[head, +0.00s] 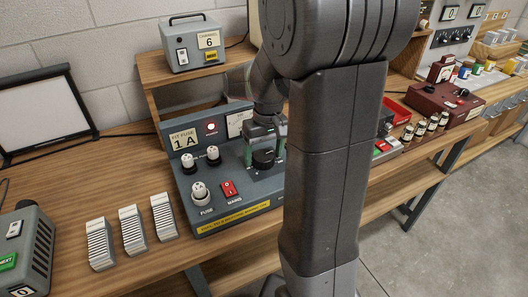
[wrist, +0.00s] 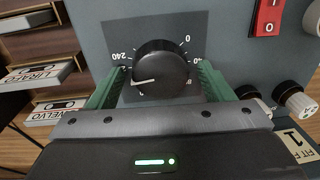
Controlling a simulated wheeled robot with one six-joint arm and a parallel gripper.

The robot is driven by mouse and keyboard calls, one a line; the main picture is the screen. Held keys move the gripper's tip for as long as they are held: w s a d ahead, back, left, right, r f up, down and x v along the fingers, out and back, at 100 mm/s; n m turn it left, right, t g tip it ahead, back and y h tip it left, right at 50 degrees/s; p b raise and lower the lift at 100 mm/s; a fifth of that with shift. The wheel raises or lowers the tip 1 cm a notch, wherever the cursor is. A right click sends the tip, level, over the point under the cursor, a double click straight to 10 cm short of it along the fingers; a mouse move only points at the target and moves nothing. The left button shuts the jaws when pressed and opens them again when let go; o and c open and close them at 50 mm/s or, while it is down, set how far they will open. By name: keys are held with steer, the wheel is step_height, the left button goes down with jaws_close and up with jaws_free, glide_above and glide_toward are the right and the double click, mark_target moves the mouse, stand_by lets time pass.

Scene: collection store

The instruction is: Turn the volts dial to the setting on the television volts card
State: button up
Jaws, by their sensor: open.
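The volts dial (wrist: 160,70) is a round black knob on the blue-grey panel. Its white pointer line points left and slightly down in the wrist view. Upside-down scale marks surround it; 240 and 0 are readable, others are partly hidden by my fingers. In the head view the dial (head: 264,159) is under my gripper (head: 264,153). My gripper (wrist: 159,82) is open, its green fingers on either side of the dial; I cannot tell whether they touch it. I cannot make out a television volts card in either view.
The panel holds a red mains switch (head: 228,189), fuse holders (head: 201,194) and a "FIT FUSE 1 A" card (head: 184,138). A grey box (head: 192,46) with a "CHANNEL 6" card stands on the shelf. My arm hides the panel's right side.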

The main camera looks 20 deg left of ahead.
steer(key=c, duration=1)
steer(key=shift+o, duration=0.2)
steer(key=shift+r+m+p, duration=0.1)
steer(key=shift+m+p, duration=0.3)
steer(key=shift+m, duration=2.3)
steer(key=o, duration=1)
steer(key=shift+c, duration=0.2)
